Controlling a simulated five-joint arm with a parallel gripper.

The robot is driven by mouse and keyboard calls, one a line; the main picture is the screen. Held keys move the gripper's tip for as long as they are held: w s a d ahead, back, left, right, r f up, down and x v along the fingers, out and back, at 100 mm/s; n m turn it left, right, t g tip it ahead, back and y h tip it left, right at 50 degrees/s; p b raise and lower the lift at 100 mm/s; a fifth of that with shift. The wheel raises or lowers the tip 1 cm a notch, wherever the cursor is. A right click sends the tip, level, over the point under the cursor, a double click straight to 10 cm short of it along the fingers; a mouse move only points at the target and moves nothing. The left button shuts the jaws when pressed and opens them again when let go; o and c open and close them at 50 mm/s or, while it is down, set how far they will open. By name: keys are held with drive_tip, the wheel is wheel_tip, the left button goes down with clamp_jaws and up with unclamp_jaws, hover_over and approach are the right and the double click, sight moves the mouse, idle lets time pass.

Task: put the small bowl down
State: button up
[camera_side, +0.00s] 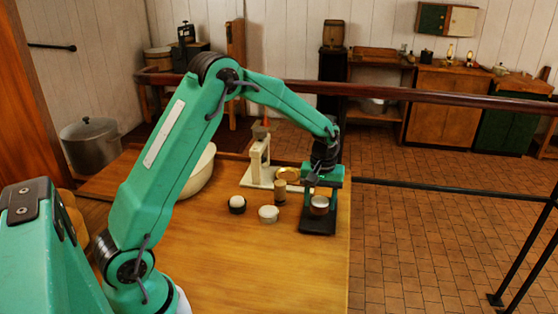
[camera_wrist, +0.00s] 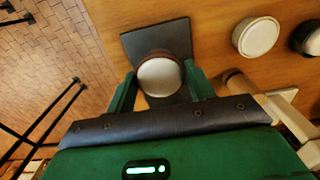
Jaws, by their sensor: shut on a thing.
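The small bowl (camera_side: 319,206) has a brown outer wall and a pale, whitish top. My gripper (camera_side: 320,196) is shut on it, with one green finger on either side. In the wrist view the bowl (camera_wrist: 160,77) shows from above between the fingertips of my gripper (camera_wrist: 161,84). A dark square slab (camera_side: 317,225) lies on the table under the bowl. It shows as a black square (camera_wrist: 155,40) behind the bowl in the wrist view. I cannot tell whether the bowl touches the slab or hangs just above it.
Left of the slab stand a white bowl (camera_side: 268,215), a dark bowl (camera_side: 237,208) with something white in it, a brown cylinder (camera_side: 280,193) and a cream stand (camera_side: 258,160). A big cream bowl (camera_side: 202,172) is behind my arm. The table's front (camera_side: 260,265) is clear.

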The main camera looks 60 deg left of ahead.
sight(320, 201)
drive_tip(key=shift+f, duration=1.85)
drive_tip(key=o, duration=1)
drive_tip(key=shift+f, duration=0.1)
wheel_tip(320, 201, up, 12)
